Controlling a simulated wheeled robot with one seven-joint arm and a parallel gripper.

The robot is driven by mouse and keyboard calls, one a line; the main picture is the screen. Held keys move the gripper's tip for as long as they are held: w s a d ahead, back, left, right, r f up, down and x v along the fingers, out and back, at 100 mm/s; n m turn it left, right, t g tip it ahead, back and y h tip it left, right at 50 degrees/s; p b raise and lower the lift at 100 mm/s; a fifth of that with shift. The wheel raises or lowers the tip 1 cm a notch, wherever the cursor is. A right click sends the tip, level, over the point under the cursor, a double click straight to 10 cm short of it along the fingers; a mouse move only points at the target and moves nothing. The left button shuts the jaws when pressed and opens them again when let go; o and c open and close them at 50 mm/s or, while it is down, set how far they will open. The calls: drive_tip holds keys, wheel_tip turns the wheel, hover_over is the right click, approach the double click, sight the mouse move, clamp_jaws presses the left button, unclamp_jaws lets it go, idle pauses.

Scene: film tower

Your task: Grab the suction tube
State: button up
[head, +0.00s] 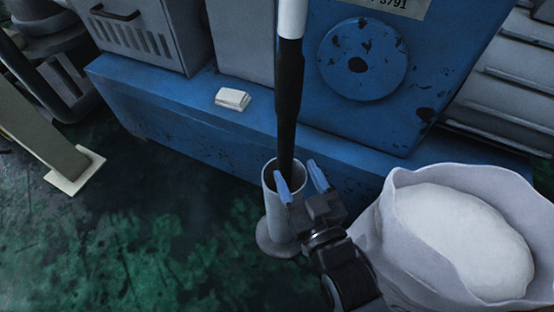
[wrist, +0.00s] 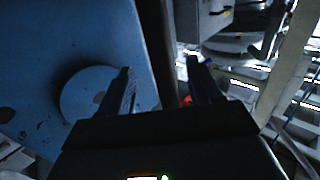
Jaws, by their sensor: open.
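The suction tube (head: 288,95) is a long upright pole, black with a white upper part. Its lower end goes down into a pale grey cylinder (head: 279,214) standing on a round base. In the wrist view a dark upright strip (wrist: 156,40), probably the tube, shows between the two open fingers; contact cannot be told. The tube's lower end is hidden in the cylinder.
A blue machine (head: 420,75) with a round disc stands on a blue plinth (head: 180,115) right behind the tube. A white block (head: 232,99) lies on the plinth. A large pale sack (head: 375,225) stands close at right. The green stained floor (head: 130,230) is clear at left.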

drive_tip(key=b+x, duration=0.1)
drive_tip(key=x, duration=0.3)
drive_tip(key=b+x, duration=0.1)
drive_tip(key=x, duration=0.3)
drive_tip(key=shift+w+a+r, duration=0.1)
drive_tip(key=shift+a+r, duration=0.05)
drive_tip(key=shift+r, duration=0.05)
drive_tip(key=shift+c, duration=0.2)
clamp_jaws()
idle(0.6)
drive_tip(key=shift+r, duration=0.1)
